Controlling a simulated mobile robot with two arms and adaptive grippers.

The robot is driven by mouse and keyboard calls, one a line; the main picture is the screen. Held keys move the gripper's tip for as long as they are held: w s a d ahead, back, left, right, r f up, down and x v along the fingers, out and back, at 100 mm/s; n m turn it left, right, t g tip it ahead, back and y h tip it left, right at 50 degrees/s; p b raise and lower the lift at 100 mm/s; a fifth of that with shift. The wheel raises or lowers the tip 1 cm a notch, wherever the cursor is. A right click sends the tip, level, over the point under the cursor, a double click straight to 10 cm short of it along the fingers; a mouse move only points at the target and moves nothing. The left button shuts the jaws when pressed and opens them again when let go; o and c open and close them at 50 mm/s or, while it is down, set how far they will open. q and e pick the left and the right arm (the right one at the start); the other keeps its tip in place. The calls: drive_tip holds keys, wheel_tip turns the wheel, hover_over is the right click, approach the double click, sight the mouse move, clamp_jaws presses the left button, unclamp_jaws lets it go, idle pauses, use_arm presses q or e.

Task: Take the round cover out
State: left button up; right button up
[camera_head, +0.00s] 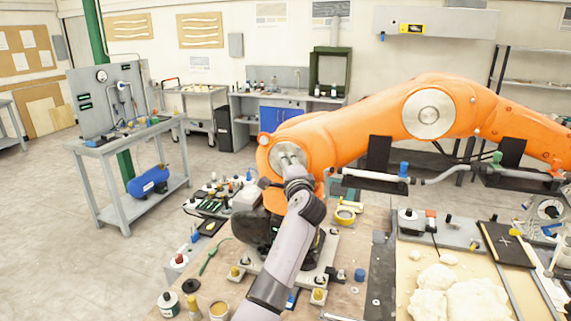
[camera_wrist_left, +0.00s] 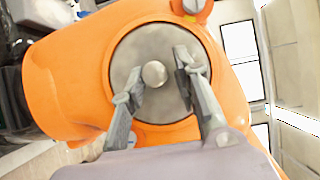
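The round cover (camera_wrist_left: 136,56) is a grey metal disc with a round knob (camera_wrist_left: 154,74) at its middle, set in the orange arm's joint. In the head view the cover (camera_head: 281,149) shows at the orange arm's lower joint, partly hidden behind my left gripper (camera_head: 290,163). In the wrist view my left gripper (camera_wrist_left: 156,76) is open in front of the disc, one finger on each side of the knob. Gaps show between the fingers and the knob; the exact depth is hard to tell. My right gripper is not in view.
The large orange arm (camera_head: 355,130) spans the middle and right, with another round metal disc (camera_head: 430,113) at its elbow. The workbench (camera_head: 345,277) below holds jars, small parts and whitish foam lumps (camera_head: 465,300). Open floor (camera_head: 70,230) lies at the left.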

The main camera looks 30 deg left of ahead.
use_arm(q)
clamp_jaws()
drive_tip(key=shift+r, duration=0.1)
drive_tip(key=shift+f+p, duration=0.2)
drive_tip(key=shift+p, duration=0.1)
drive_tip(key=shift+s, duration=0.1)
drive_tip(key=shift+s+d+f+p, duration=0.1)
drive_tip(key=shift+s+d+p, duration=0.15)
drive_tip(key=shift+s+p, duration=0.6)
drive_tip(key=shift+s+d+p, duration=0.25)
drive_tip(key=shift+s+p, duration=0.15)
drive_tip(key=shift+s, duration=0.85)
